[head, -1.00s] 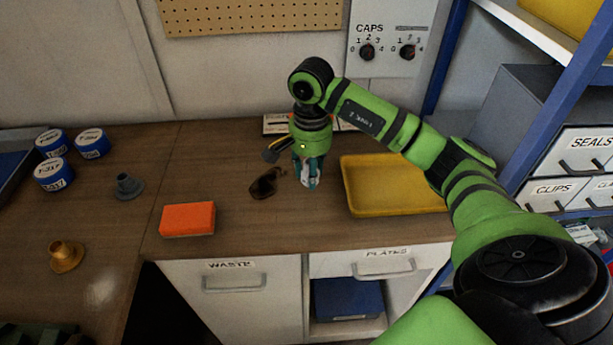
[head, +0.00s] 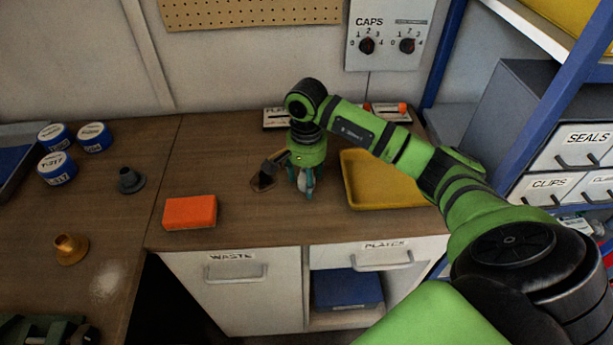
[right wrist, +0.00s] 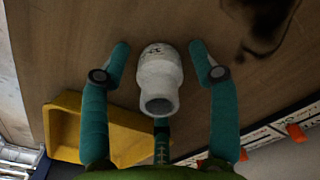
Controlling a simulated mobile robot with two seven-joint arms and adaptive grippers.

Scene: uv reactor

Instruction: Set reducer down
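The reducer (right wrist: 160,80) is a white, stepped tubular piece with an open end facing the camera in the right wrist view. It appears to stand on the wooden bench (head: 240,222). My right gripper (right wrist: 160,62) has its teal fingers spread around the reducer, with visible gaps on the left and right sides. A further finger shows below it, and whether that one touches is unclear. In the head view my right gripper (head: 306,190) points down at the bench, left of the yellow tray (head: 352,200), and largely hides the reducer. My left gripper is not in view.
An orange block (head: 190,212) lies to the left. Further left are a grey fitting (head: 130,181), a brass fitting (head: 70,249) and blue-white jars (head: 57,168). Small items lie behind the gripper.

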